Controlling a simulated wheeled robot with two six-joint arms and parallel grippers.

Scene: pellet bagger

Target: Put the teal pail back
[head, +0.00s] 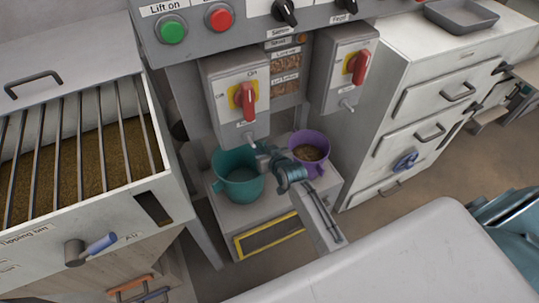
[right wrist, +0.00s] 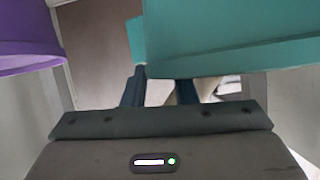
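The teal pail (head: 238,176) stands upright on the low shelf under the left spout, and its inside looks empty. My right gripper (head: 263,160) is at the right side of its rim, between it and the purple pail. In the right wrist view the teal pail (right wrist: 235,45) fills the upper right, close to the fingers, and a teal piece shows by the left finger. The two dark fingers (right wrist: 160,92) are apart with a gap between them. The pail hides part of the right finger, and contact cannot be made out. My left gripper is not in view.
The purple pail (head: 311,150), with brown pellets inside, stands close right of my right gripper. The switch box (head: 238,95) with a red handle hangs above the teal pail. A barred pellet bin (head: 75,150) is at left and a drawer cabinet (head: 425,110) at right.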

